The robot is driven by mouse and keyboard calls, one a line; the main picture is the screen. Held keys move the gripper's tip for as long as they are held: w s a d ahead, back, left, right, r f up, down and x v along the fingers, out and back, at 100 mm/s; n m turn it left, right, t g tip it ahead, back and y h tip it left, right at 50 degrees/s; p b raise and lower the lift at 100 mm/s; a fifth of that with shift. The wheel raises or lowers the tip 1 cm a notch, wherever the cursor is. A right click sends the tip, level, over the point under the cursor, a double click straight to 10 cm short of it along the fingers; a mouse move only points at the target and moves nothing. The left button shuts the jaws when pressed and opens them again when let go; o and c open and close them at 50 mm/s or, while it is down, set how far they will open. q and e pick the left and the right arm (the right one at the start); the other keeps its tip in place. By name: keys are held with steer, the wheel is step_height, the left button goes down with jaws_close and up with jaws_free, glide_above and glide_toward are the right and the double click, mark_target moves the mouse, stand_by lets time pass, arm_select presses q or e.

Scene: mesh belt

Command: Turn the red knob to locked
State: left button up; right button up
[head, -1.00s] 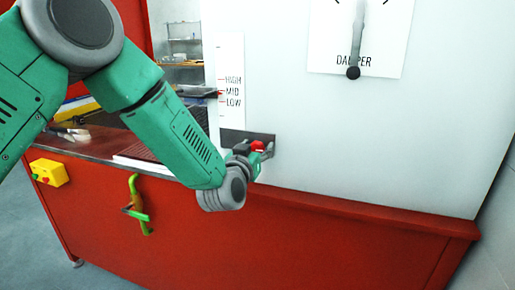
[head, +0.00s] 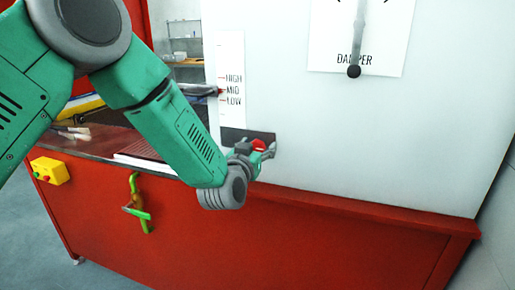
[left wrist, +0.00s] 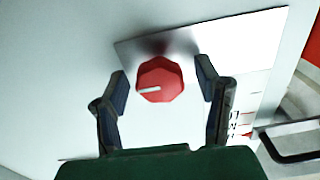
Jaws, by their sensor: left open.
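The red knob (left wrist: 160,79) sits on a pale plate (left wrist: 190,50) on the wall panel, with a white pointer mark toward the lower left in the left wrist view. In the head view the knob (head: 259,144) shows against a dark-looking plate (head: 247,134). My left gripper (left wrist: 161,86) is open, with one finger on each side of the knob. A gap shows between the knob and each finger. In the head view my left gripper (head: 266,152) is at the knob, partly hidden by its own wrist. My right gripper is not in view.
A yellow button box (head: 50,171) and a green handle (head: 138,205) sit on the red front.

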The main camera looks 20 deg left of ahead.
arm_select(q)
steer(key=s, duration=1.2)
steer(key=shift+a, duration=0.15)
steer(key=shift+w, duration=0.1)
steer(key=s+a+f+g, duration=0.1)
steer(key=s+f+g, duration=0.4)
steer(key=f, duration=0.6)
steer(key=s+a+f+g, duration=0.1)
steer(key=s+f+g, duration=0.2)
steer(key=s+f, duration=0.55)
steer(key=s+a+f+g, duration=0.3)
steer(key=s+f, duration=0.5)
steer(key=s, duration=0.3)
steer(key=s+a+f+g, duration=0.3)
steer(key=s+f+g, duration=0.3)
steer(key=s+f, duration=0.2)
steer(key=s, duration=0.2)
steer(key=shift+s+y, duration=0.3)
steer(key=shift+s, duration=0.1)
